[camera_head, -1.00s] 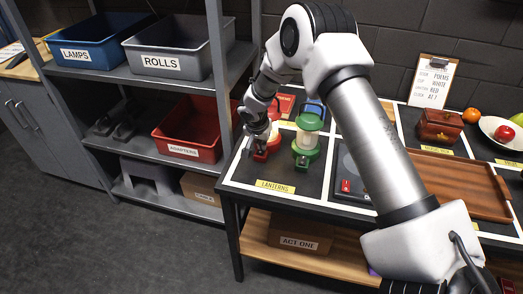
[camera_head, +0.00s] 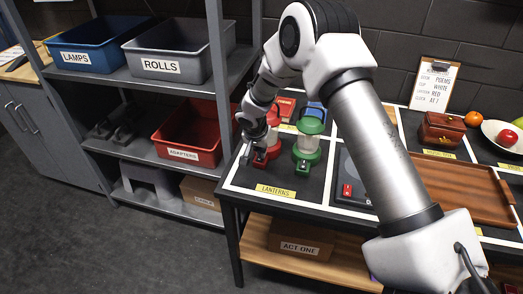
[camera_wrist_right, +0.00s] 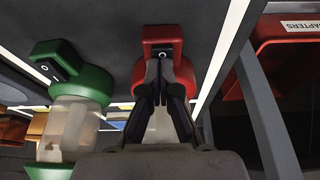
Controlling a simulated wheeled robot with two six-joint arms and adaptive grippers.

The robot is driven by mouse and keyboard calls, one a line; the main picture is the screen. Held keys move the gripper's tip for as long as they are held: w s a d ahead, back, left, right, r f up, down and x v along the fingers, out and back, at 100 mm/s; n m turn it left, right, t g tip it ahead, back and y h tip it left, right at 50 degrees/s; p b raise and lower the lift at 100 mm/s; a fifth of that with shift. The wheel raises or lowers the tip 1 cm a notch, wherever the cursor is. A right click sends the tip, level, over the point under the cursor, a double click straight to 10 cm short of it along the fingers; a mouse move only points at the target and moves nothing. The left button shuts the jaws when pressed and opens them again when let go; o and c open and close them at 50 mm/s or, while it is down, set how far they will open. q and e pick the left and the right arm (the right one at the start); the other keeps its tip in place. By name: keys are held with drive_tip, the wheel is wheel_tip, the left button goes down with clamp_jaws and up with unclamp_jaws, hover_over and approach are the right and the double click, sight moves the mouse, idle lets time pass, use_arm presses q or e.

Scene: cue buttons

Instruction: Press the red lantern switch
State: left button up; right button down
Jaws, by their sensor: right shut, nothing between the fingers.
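The red lantern (camera_head: 262,158) stands on the black table's left compartment, beside the green lantern (camera_head: 306,157). In the wrist view, the red lantern's base (camera_wrist_right: 162,34) carries a dark switch (camera_wrist_right: 162,54) marked O at its front. My right gripper (camera_head: 247,150) is shut and empty, at the left front of the red lantern in the head view. In the wrist view, my right fingertips (camera_wrist_right: 159,66) overlap the switch's edge and hide part of it; I cannot tell whether they touch it. The left gripper is not in view.
The green lantern (camera_wrist_right: 84,88) stands close beside in the wrist view. A grey shelf with a red bin (camera_head: 190,135) is left of the table. A black device with a red switch (camera_head: 347,190) and a wooden tray (camera_head: 470,187) lie to the right.

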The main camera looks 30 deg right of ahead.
wheel_tip(320, 180, up, 4)
drive_tip(key=shift+w+a+r+p, duration=0.1)
drive_tip(key=shift+a+r+p, duration=0.1)
drive_tip(key=shift+p, duration=0.7)
drive_tip(key=shift+s+a+r+b, duration=0.2)
drive_tip(key=shift+s+r+b, duration=0.1)
drive_tip(key=shift+r+b, duration=0.15)
drive_tip(key=shift+s+a+r+b, duration=0.15)
drive_tip(key=shift+s+r+b, duration=0.15)
drive_tip(key=shift+r, duration=0.2)
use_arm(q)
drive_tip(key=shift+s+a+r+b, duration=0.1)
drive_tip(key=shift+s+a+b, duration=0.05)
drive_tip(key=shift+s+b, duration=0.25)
use_arm(e)
drive_tip(key=v, duration=0.7)
drive_tip(key=shift+r, duration=0.2)
drive_tip(key=shift+w, duration=0.1)
